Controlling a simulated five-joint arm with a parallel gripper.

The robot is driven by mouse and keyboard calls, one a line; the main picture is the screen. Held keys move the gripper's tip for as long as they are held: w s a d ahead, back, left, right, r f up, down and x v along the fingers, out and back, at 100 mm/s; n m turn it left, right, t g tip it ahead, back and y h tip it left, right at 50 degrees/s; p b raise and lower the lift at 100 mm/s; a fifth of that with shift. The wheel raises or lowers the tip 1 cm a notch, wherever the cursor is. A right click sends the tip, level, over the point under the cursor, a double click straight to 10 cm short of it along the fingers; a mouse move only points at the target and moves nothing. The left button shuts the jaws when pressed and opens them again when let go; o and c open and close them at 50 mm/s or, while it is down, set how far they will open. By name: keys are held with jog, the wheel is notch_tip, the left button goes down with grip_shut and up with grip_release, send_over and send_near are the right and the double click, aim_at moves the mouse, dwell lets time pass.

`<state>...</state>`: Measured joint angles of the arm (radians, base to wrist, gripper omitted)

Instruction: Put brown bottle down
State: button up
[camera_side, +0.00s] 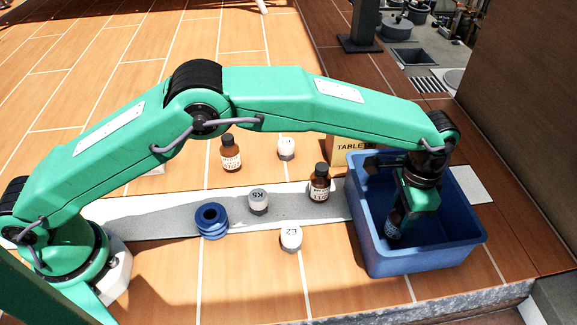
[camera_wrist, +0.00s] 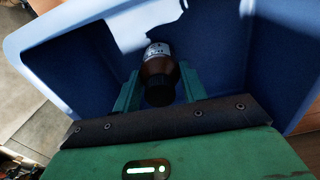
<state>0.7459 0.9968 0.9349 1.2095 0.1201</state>
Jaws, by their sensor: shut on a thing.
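My gripper (camera_side: 408,212) is inside the blue bin (camera_side: 430,262), pointing down. It is shut on a brown bottle (camera_side: 394,222), which shows below the gripper body in the side view. In the wrist view the brown bottle (camera_wrist: 158,72) sits between the two green fingers of my gripper (camera_wrist: 158,88), its dark cap toward the camera and a pale label beyond. Blue bin walls (camera_wrist: 225,50) surround it. I cannot tell whether the bottle touches the bin floor.
Two other brown bottles (camera_side: 230,153) (camera_side: 320,183) stand left of the bin. White-and-grey jars (camera_side: 258,202) (camera_side: 291,239) (camera_side: 286,149) and blue rings (camera_side: 212,220) stand nearby. A cardboard box (camera_side: 350,150) is behind the bin.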

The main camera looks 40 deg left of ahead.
jog(key=shift+f, duration=0.1)
jog(key=o, duration=1)
jog(key=shift+o, duration=0.2)
notch_tip(320, 180, up, 12)
jog(key=shift+r, duration=0.15)
dwell(0.4)
